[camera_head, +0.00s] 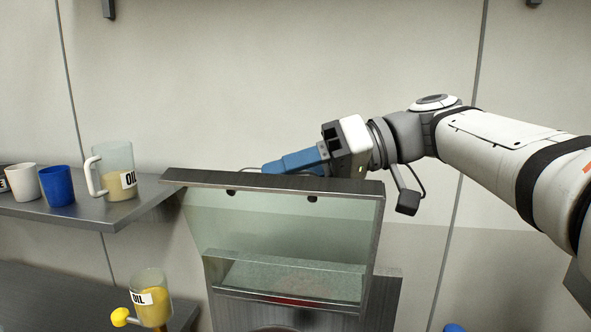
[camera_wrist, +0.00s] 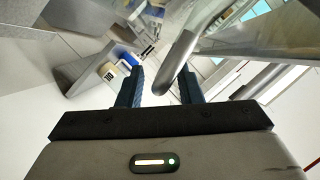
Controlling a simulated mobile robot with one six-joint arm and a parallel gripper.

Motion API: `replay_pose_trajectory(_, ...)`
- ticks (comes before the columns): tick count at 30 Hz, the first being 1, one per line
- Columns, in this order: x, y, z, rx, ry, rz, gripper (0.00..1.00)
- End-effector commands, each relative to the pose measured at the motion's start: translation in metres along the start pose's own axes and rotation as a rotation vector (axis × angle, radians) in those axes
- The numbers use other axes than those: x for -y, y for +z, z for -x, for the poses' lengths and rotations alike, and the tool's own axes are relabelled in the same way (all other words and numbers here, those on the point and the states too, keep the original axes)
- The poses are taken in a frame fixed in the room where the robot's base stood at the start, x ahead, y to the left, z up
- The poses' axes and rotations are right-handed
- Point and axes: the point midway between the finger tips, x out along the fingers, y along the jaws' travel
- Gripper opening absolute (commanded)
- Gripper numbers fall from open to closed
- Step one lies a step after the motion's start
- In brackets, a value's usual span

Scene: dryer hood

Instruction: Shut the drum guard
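The drum guard (camera_head: 280,222) is a clear glass panel with a grey metal frame, raised and tilted at the centre of the head view. My gripper (camera_head: 272,167) is behind its top edge, with blue fingers pointing left; the frame hides part of them. In the wrist view, my gripper (camera_wrist: 161,80) has its two fingers apart. A rounded grey metal bar (camera_wrist: 180,58), which looks like the guard's handle, reaches into the gap, nearer the right finger. I cannot tell whether it touches a finger.
A shelf (camera_head: 90,215) at left holds an oil jug (camera_head: 117,160), a blue cup (camera_head: 57,187) and a white cup (camera_head: 25,182). Another oil jug (camera_head: 155,296) stands lower, left of the machine body (camera_head: 385,295). The wall behind is plain, with free room above the guard.

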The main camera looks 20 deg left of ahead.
Motion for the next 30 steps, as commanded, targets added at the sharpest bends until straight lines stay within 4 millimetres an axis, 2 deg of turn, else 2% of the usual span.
replay_pose_trajectory(8,-0.0002,0.0003,-0.0014,0.001,0.0,0.0,0.31)
replay_pose_trajectory(19,-0.0001,0.0002,-0.0016,0.001,-0.001,0.0,0.01)
replay_pose_trajectory(30,-0.0002,0.0004,-0.0019,0.002,-0.001,-0.001,0.0)
